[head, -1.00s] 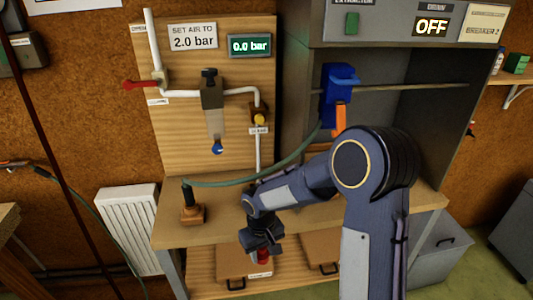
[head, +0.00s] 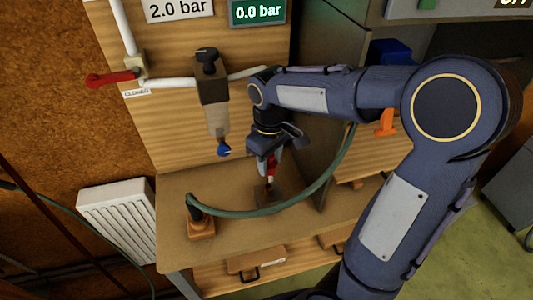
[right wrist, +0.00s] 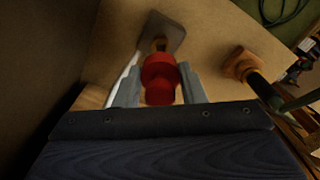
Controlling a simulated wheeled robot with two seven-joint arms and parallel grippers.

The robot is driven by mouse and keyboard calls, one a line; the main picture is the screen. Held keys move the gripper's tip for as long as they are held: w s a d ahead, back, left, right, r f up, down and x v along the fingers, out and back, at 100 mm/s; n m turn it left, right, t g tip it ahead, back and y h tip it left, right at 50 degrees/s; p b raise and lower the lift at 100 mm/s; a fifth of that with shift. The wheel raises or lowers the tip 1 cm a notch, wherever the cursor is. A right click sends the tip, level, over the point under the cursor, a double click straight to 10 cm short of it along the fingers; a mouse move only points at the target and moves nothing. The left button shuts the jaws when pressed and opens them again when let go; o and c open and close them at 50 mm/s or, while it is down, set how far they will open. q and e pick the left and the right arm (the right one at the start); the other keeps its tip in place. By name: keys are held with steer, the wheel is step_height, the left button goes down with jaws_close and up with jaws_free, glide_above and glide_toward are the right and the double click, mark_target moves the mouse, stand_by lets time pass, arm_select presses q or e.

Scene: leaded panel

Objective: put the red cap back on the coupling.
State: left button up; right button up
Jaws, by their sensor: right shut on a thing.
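My right gripper (head: 270,160) is shut on the red cap (head: 271,168) and points down over the bench. In the right wrist view the red cap (right wrist: 160,78) sits between the two fingers. Just beyond it a small brass-coloured piece (right wrist: 160,44), seemingly the coupling, stands on a grey plate (right wrist: 168,28). The cap overlaps this piece in the picture; I cannot tell whether they touch. In the head view the plate (head: 268,198) lies on the bench below the gripper. My left gripper is not in view.
A green hose (head: 310,190) curves across the bench (head: 225,240) near the gripper, from a dark fitting on a wooden block (head: 200,225). A regulator (head: 212,90) with a blue knob hangs on the wooden panel behind.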

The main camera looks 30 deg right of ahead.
steer(key=shift+f, duration=0.15)
step_height(320, 180, down, 5)
steer(key=b, duration=0.4)
steer(key=shift+f, duration=0.3)
stand_by(1.6)
steer(key=shift+f+b, duration=1.1)
steer(key=shift+f, duration=0.45)
